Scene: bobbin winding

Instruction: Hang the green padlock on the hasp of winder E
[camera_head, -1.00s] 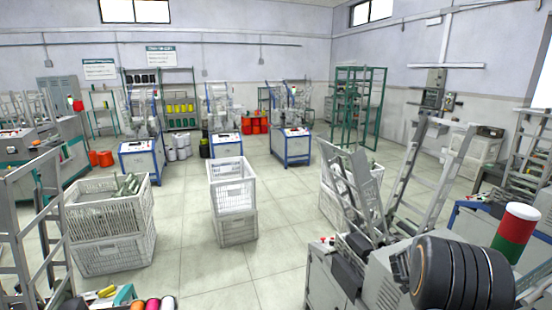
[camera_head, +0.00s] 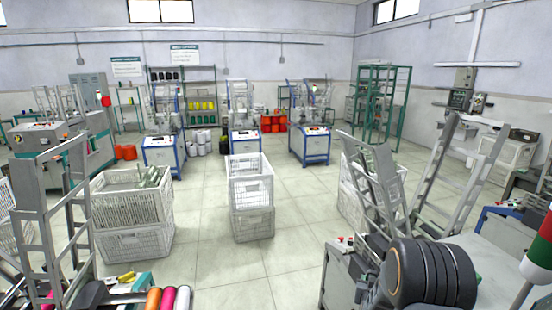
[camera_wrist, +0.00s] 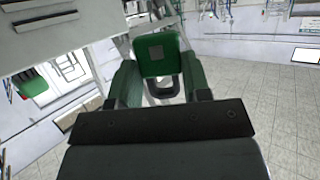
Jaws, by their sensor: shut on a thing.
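The green padlock (camera_wrist: 158,52) shows in the wrist view at the upper middle, with a dark square on its face and a grey shackle below it. My gripper (camera_wrist: 160,82) is shut on it, one green-and-dark finger on each side. Parts of the padlock's sides are hidden by the fingers. Neither the padlock nor the fingertips can be made out in the head view. Several winders with blue frames stand across the floor in the head view, one at left (camera_head: 165,152), one in the middle (camera_head: 246,141) and one further right (camera_head: 310,146). I cannot tell which is winder E, and no hasp is distinguishable.
White crates stand at left (camera_head: 135,243) and in the middle (camera_head: 253,223), with another at right (camera_head: 356,200). A grey ladder-like frame (camera_head: 40,200) is close at left. A red, white and green post (camera_head: 540,248) is at the right edge. Tiled floor (camera_head: 215,195) is free between the crates.

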